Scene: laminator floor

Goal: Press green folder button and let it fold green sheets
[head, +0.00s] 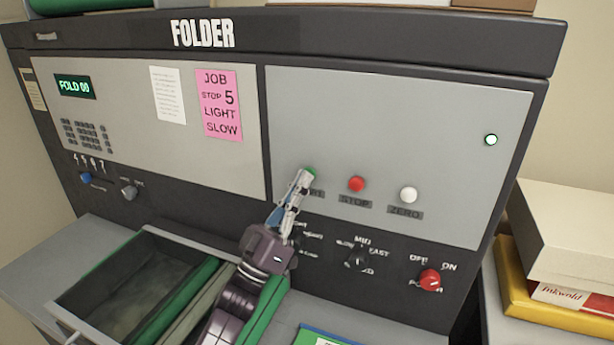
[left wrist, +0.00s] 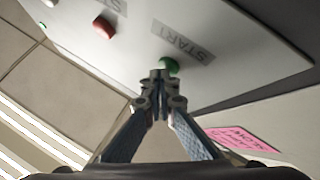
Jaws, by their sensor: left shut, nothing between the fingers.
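The folder machine (head: 390,110) fills the head view, with a grey panel and a display reading "FOLD 00". The green START button (head: 311,172) sits at the panel's lower left, partly hidden by my left gripper (head: 304,178). In the left wrist view the green button (left wrist: 168,65) is just beyond the shut fingertips of the gripper (left wrist: 160,74). The fingers are empty. The tips are at or very near the button; I cannot tell whether they touch it. Green sheets (head: 315,337) seem to lie at the bottom edge. My right gripper is not in view.
The red STOP button (head: 356,184) and white ZERO button (head: 408,194) are right of START. Below are a speed knob (head: 357,258) and a red power knob (head: 430,280). An open tray (head: 60,312) stands lower left. Boxes (head: 565,235) stand at right.

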